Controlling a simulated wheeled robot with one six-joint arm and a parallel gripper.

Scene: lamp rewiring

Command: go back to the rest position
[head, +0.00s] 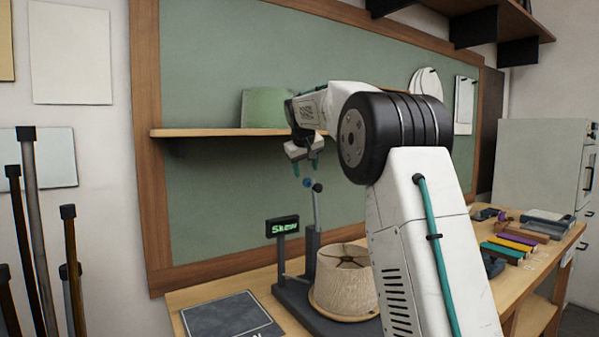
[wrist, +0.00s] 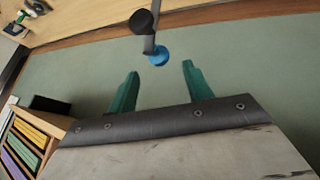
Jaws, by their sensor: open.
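My gripper (head: 307,166) points downward in the head view, in front of the green board and just right of the green shade on the shelf. Its two teal fingers stand apart with nothing between them; they also show in the wrist view (wrist: 160,88). A dark post with a black knob (head: 317,187) and a blue round part (head: 307,183) rises just below the fingertips. In the wrist view the blue part (wrist: 158,57) lies beyond the fingertips, apart from them. A beige lampshade (head: 345,278) stands on the bench beside the post, partly hidden by my arm.
The wooden shelf (head: 225,132) with the green shade (head: 264,108) is close behind my gripper. A small lit display (head: 282,226) stands left of the post. A dark mat (head: 228,317) lies at the bench's front left. Coloured strips (head: 508,246) lie at right. Tall rods (head: 33,190) stand at far left.

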